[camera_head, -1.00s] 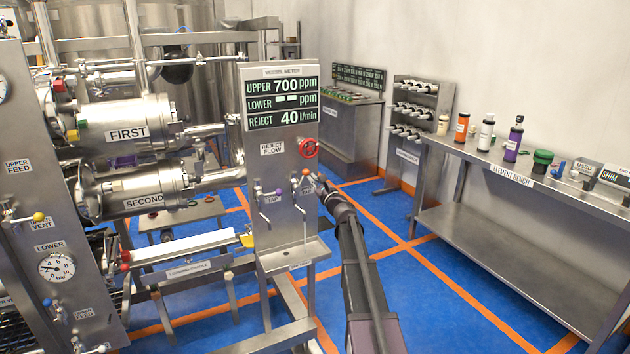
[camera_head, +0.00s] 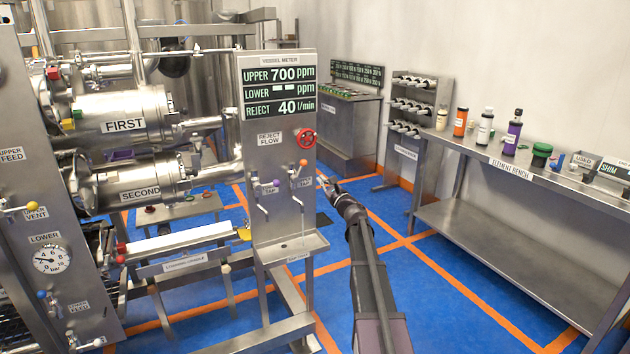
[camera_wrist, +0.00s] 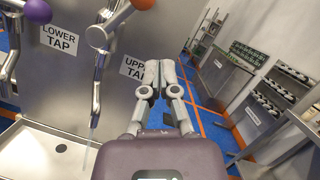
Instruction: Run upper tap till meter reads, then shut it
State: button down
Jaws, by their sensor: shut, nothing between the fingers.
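The upper tap (camera_head: 297,182) has an orange knob and sits on the steel panel below the red wheel. In the wrist view its orange knob (camera_wrist: 143,3) is at the top edge, and a thin stream runs down from its spout (camera_wrist: 95,105). The vessel meter (camera_head: 280,90) reads UPPER 700 ppm, LOWER dashes and REJECT 40 l/min. My gripper (camera_head: 321,180) is just right of the upper tap, apart from its knob. In the wrist view my gripper (camera_wrist: 160,66) has its fingers together and empty, in front of the partly covered upper tap label (camera_wrist: 135,68).
The lower tap (camera_head: 262,190) with its purple knob is left of the upper tap. A drip tray (camera_head: 292,249) lies below both. The red reject-flow wheel (camera_head: 306,138) is above. The element bench (camera_head: 540,178) stands right, with open blue floor between.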

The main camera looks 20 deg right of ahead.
jog(key=b+v, duration=0.1)
jog(key=v, duration=0.7)
jog(key=shift+s+d, duration=0.2)
jog(key=shift+d, duration=0.05)
jog(key=shift+w+r, duration=0.1)
jog(key=shift+r, duration=0.05)
jog(key=w+a+r+m+g+h+p, duration=0.3)
jog(key=w+a+m+g+h+p, duration=0.1)
jog(key=w+a+m+h+p, duration=0.5)
jog(key=s+a+r+m+g+h+p, duration=0.2)
jog(key=a+r+m+g+h+p, duration=0.1)
jog(key=a+m+g+h, duration=0.1)
jog(key=s+a+r+m+g+h+p, duration=0.2)
jog(key=a+r+m+g+h+p, duration=0.1)
jog(key=a+m, duration=0.4)
jog(key=shift+a+r+g+h+p, duration=0.2)
jog(key=shift+a+g+h+p, duration=0.55)
jog(key=shift+h, duration=0.15)
jog(key=shift+s+d, duration=0.1)
jog(key=shift+s, duration=0.05)
